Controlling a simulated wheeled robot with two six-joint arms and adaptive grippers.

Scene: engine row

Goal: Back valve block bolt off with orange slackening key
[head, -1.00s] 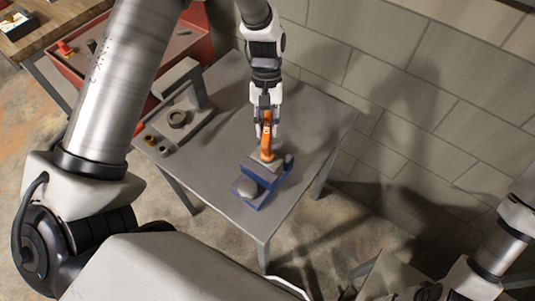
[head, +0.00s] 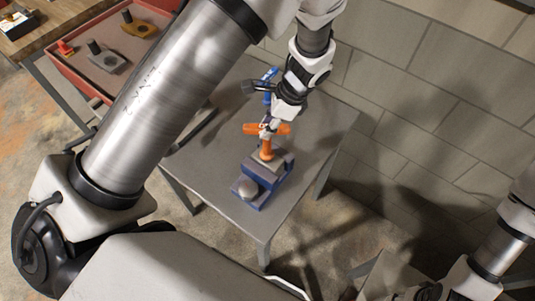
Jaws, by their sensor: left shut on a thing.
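A blue valve block (head: 250,195) with a grey round knob stands on the grey table. The orange slackening key (head: 266,150) stands upright on the block's far part, its crossbar handle (head: 281,129) lying left to right. My left gripper (head: 268,128) is shut on the key's handle from above. The bolt under the key is hidden. My right arm shows at the lower right; its fingertips are not visible.
The grey table (head: 225,200) has bare room around the block. A slim blue object (head: 270,74) shows behind my left wrist, partly hidden. A red tray (head: 85,65) with grey parts stands at the upper left. A block wall (head: 430,110) runs behind the table.

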